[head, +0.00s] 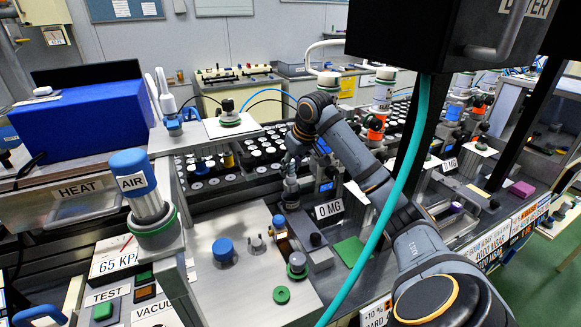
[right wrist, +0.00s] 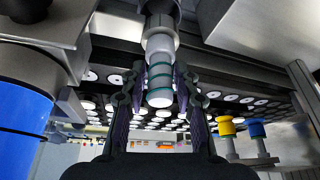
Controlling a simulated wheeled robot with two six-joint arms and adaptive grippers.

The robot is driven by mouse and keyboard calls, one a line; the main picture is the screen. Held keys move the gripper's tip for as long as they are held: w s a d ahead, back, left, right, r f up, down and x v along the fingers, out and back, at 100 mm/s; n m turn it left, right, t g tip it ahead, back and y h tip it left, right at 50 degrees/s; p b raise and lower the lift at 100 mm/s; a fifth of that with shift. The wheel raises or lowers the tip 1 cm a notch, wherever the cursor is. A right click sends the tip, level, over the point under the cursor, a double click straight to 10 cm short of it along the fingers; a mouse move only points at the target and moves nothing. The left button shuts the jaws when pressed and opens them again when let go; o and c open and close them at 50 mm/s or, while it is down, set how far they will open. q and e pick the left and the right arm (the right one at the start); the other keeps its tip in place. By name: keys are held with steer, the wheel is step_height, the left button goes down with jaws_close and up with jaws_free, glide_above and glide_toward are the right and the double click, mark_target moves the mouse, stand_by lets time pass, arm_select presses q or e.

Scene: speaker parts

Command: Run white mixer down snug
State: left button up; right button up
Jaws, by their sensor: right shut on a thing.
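The white mixer (right wrist: 160,92) is a short pale cylinder with green rings, seen in the right wrist view between the fingers of my right gripper (right wrist: 161,86). The gripper is shut on it. The mixer's far end lines up with a grey-white collar (right wrist: 160,45) on a dark body; I cannot tell whether it is fully seated. In the head view my right gripper (head: 291,166) is at the middle of the bench, over a small grey upright part (head: 291,186), just left of the "0 MG" display. My left gripper is not in view.
A rack of black and white round parts (head: 252,153) lies close behind the gripper. A metal plate with knobs (head: 252,275) and a green pad (head: 352,251) are in front. A blue-topped "AIR" post (head: 133,180) stands left. A teal hose (head: 385,210) hangs across my right arm.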

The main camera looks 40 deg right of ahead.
steer(key=m, duration=0.2)
steer(key=m+h, duration=0.1)
steer(key=m, duration=0.1)
steer(key=shift+a+h, duration=0.15)
steer(key=shift+h, duration=0.15)
steer(key=m+h, duration=0.1)
steer(key=m, duration=0.1)
steer(key=shift+m+g, duration=0.4)
steer(key=o, duration=0.5)
steer(key=shift+s+d, duration=0.1)
steer(key=shift+d, duration=0.1)
